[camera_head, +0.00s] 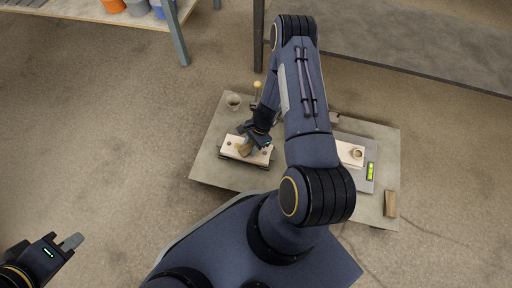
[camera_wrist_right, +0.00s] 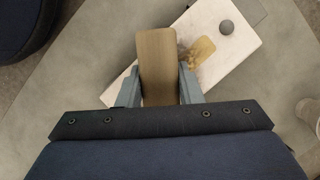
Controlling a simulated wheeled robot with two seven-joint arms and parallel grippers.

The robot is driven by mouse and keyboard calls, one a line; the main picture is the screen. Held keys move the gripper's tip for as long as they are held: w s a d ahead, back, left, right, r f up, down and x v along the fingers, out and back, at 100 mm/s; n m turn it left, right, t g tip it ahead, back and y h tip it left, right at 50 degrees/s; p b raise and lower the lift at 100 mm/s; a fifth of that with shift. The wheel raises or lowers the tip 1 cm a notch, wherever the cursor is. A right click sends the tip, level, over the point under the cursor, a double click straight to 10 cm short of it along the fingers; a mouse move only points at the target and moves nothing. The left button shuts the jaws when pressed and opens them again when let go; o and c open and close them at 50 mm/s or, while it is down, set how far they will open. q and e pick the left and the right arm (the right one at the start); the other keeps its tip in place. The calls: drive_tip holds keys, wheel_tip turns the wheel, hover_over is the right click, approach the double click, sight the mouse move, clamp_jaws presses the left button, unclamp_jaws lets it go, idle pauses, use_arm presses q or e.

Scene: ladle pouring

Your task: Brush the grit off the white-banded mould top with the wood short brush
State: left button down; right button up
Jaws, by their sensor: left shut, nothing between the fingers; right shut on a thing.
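A pale mould block (camera_head: 263,157) lies on the low table, with dark round spots on its top. It also shows in the right wrist view (camera_wrist_right: 240,55), with a round grey spot near one end. A tan, speckled patch that looks like grit (camera_wrist_right: 202,48) is on its top. My right gripper (camera_head: 257,141) is shut on the wood brush (camera_wrist_right: 157,55), held over the mould beside the patch. The bristles are hidden, so I cannot tell whether they touch. My left gripper (camera_head: 72,242) is shut and empty, away from the table at lower left.
The low table (camera_head: 215,160) also holds a cup (camera_head: 234,101), another pale block (camera_head: 345,150) with a round fitting, a green-marked level (camera_head: 370,172) and a small wooden block (camera_head: 390,204). My right arm covers the table's middle. A shelf with buckets stands at upper left.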

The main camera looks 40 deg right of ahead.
sight(228, 148)
drive_tip(key=shift+w+a+b, duration=0.3)
drive_tip(key=shift+w+a, duration=0.6)
drive_tip(key=shift+w, duration=0.25)
drive_tip(key=shift+w+a+b, duration=0.3)
drive_tip(key=shift+w+a, duration=0.55)
drive_tip(key=shift+w, duration=0.3)
drive_tip(key=shift+w+a+f+b, duration=0.15)
drive_tip(key=shift+w+a, duration=0.15)
drive_tip(key=shift+w, duration=0.2)
drive_tip(key=shift+w+a+b, duration=0.15)
drive_tip(key=shift+w+a, duration=0.15)
drive_tip(key=shift+w, duration=0.15)
drive_tip(key=shift+r+p, duration=0.35)
drive_tip(key=shift+p, duration=0.05)
drive_tip(key=shift+s+r+p, duration=0.15)
drive_tip(key=shift+r+p, duration=0.8)
drive_tip(key=shift+r, duration=0.35)
drive_tip(key=shift+s+r+p, duration=0.1)
drive_tip(key=shift+r+p, duration=0.85)
drive_tip(key=shift+r, duration=0.3)
drive_tip(key=shift+r+p, duration=1.1)
drive_tip(key=shift+r, duration=0.4)
